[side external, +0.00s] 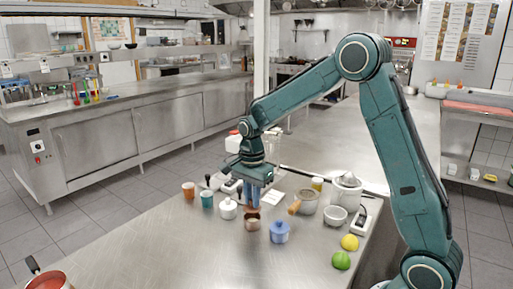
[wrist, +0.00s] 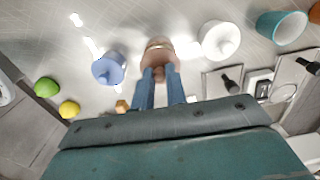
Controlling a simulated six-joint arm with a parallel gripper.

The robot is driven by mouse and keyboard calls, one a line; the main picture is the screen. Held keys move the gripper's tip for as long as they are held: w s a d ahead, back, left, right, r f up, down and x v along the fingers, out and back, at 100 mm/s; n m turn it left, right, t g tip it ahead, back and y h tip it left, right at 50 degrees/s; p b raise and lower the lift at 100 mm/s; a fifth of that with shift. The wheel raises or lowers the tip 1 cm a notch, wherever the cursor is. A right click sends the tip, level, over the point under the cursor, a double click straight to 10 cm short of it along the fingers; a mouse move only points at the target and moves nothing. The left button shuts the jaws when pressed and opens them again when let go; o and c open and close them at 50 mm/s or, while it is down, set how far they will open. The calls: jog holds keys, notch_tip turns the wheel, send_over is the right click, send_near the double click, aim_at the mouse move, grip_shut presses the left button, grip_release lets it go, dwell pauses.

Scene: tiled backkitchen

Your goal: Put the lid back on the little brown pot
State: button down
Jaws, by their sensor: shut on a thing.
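The little brown pot (side external: 252,225) stands upright on the steel counter, and its body shows in the wrist view (wrist: 159,42). My gripper (side external: 253,206) points down above it, with its blue fingers shut on the knob of the brown lid (side external: 252,213). In the wrist view the fingertips (wrist: 159,75) close on the knob, and the lid (wrist: 157,60) covers much of the pot's top. I cannot tell whether the lid touches the rim.
A blue lidded pot (side external: 279,233) and a white lidded pot (side external: 228,210) stand close on either side. A teal cup (side external: 207,199), orange cup (side external: 188,191), white bowl (side external: 336,216), lemon (side external: 349,242) and lime (side external: 341,261) are around. The front-left counter is mostly clear.

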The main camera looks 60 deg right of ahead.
jog(key=shift+f, duration=0.95)
jog(key=shift+f, duration=0.2)
dwell(1.6)
jog(key=c, duration=0.9)
grip_release()
jog(key=shift+o, duration=0.2)
jog(key=shift+r, duration=0.2)
jog(key=shift+r, duration=3.35)
jog(key=shift+c, duration=0.2)
grip_shut()
